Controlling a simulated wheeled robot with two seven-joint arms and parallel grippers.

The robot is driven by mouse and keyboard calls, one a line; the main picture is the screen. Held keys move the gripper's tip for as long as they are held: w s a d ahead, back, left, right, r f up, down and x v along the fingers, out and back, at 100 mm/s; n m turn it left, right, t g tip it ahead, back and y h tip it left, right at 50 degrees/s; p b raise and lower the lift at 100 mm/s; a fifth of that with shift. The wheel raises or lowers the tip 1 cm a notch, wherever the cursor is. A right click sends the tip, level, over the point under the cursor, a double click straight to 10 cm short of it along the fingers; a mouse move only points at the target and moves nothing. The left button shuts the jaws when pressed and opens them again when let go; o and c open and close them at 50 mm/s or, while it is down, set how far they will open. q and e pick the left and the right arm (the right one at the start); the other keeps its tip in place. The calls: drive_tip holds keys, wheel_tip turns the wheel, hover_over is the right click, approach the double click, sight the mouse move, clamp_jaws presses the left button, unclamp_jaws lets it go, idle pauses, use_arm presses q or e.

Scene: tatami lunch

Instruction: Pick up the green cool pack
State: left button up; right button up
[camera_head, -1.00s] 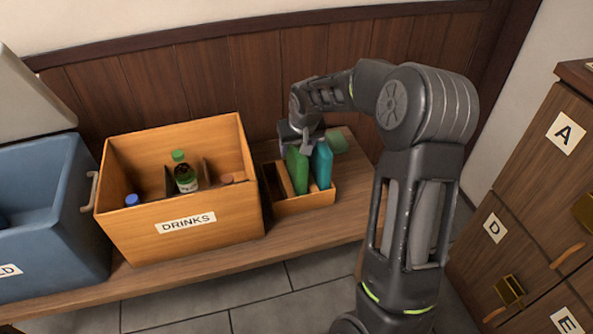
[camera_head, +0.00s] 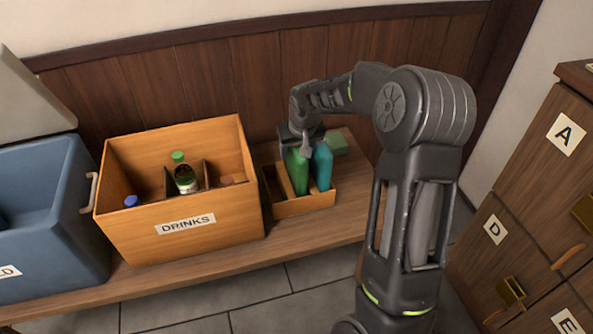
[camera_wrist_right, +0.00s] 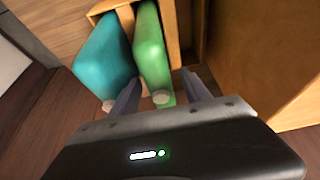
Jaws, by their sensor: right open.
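The green cool pack (camera_head: 297,173) stands in a small wooden box (camera_head: 305,205) beside a teal pack (camera_head: 322,168). My right gripper (camera_head: 302,147) is over the near-wall end of the box, at the top of the green pack. In the right wrist view, the green pack (camera_wrist_right: 152,50) lies between the two open fingers (camera_wrist_right: 160,95), with its round cap end toward the palm. The teal pack (camera_wrist_right: 105,55) is outside the fingers, close beside one of them. Whether a finger touches either pack I cannot tell. My left gripper is not in view.
The orange DRINKS crate (camera_head: 190,240) stands close left of the small box and holds bottles. A blue bin (camera_head: 50,235) is farther left. A pale green item (camera_head: 336,143) lies behind the box. The bench (camera_head: 345,215) is clear to the right; lettered drawers (camera_head: 530,160) stand beyond.

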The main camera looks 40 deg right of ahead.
drive_tip(key=shift+f, duration=0.15)
idle(0.3)
clamp_jaws()
idle(0.4)
idle(0.8)
